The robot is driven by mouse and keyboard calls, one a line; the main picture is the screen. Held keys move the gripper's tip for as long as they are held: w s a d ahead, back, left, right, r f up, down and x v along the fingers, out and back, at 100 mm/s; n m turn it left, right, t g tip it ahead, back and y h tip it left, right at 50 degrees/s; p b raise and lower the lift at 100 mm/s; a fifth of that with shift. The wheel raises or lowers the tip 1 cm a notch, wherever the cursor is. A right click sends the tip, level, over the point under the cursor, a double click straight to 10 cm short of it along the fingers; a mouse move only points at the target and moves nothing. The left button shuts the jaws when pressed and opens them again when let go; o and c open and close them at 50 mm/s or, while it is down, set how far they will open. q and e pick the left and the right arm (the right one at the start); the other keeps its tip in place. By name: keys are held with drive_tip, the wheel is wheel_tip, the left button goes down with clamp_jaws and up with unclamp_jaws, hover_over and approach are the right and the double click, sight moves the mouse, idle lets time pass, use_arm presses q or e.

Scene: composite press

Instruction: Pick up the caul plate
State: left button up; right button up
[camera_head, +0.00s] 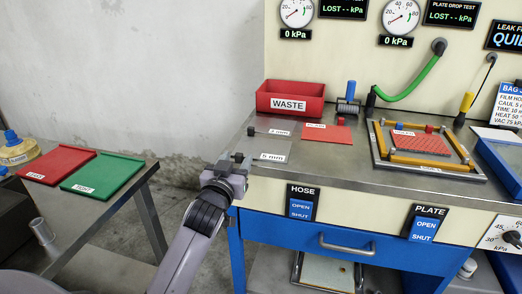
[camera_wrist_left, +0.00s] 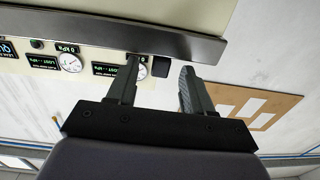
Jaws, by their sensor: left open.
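Two thin grey plates lie at the left end of the steel bench, one labelled 5 mm (camera_head: 270,157) and one behind it with a smaller mm label (camera_head: 278,132). Each has a dark block at its left end. I cannot tell which is the caul plate. My left gripper (camera_head: 238,168) is open beside the bench's left edge, close to the 5 mm plate's block (camera_head: 238,157). In the left wrist view, a dark block (camera_wrist_left: 161,67) shows between the two spread fingertips (camera_wrist_left: 160,66), with no clear contact. My right gripper is not in view.
A red WASTE bin (camera_head: 290,98) stands behind the plates, and a red sheet (camera_head: 327,133) lies to their right. A framed tool (camera_head: 425,166) sits farther right. A side table with red (camera_head: 57,165) and green (camera_head: 103,173) trays stands at left, across a floor gap.

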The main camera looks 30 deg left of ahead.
use_arm(q)
drive_tip(key=shift+w, duration=0.25)
clamp_jaws()
drive_tip(key=shift+r, duration=0.2)
wheel_tip(320, 180, up, 20)
drive_tip(key=p, duration=0.4)
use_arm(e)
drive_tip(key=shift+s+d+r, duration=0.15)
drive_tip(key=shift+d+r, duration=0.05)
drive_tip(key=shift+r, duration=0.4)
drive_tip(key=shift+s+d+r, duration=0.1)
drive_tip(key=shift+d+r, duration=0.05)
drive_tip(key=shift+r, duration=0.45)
